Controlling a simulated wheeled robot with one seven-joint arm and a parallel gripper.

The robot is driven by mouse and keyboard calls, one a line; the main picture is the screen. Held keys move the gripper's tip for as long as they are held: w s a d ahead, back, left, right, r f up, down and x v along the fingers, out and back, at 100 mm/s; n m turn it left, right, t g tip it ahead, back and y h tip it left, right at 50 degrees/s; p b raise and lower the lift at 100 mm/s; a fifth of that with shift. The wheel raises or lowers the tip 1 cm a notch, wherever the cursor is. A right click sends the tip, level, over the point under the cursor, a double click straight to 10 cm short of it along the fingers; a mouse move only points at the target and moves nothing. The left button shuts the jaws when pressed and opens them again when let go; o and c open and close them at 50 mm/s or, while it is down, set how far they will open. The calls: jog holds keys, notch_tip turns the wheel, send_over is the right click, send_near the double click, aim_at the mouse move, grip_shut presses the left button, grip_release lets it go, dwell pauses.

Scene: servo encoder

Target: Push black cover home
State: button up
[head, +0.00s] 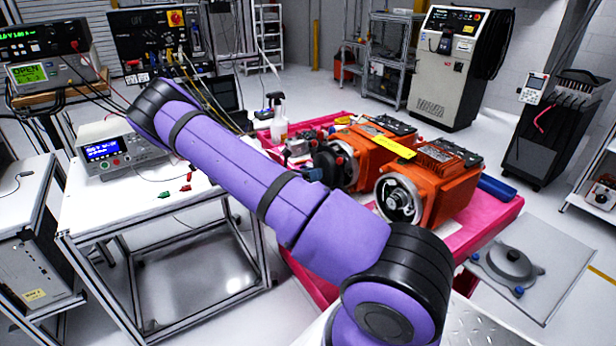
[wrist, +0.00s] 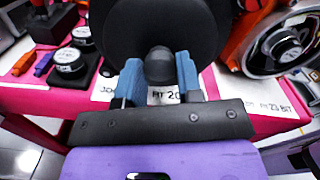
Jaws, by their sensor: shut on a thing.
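The black cover (wrist: 155,25) is a large round disc with a stubby knob in its middle, at the top of the wrist view. My gripper (wrist: 160,78) has its two blue fingers closed on either side of that knob. In the head view the black cover (head: 333,160) shows in front of the left orange servo motor (head: 369,150), partly behind my purple arm. The cover hides what lies behind it in the wrist view, so I cannot tell whether it touches the motor all round.
A second orange motor (head: 440,185) with an open metal ring stands to the right on the pink table (head: 470,228). Small black parts (wrist: 70,62) sit to the left in the wrist view. A white bench (head: 125,200) stands left; a plate with a grey fixture (head: 510,262) stands right.

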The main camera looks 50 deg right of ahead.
jog(key=shift+x, duration=1.15)
jog(key=shift+s+d+r, duration=0.1)
jog(key=shift+d+r, duration=0.05)
jog(key=shift+d, duration=0.45)
jog(key=o, duration=1.1)
jog(key=shift+c, duration=0.4)
jog(key=shift+a, duration=0.15)
jog(key=v, duration=0.7)
jog(key=shift+a, duration=0.1)
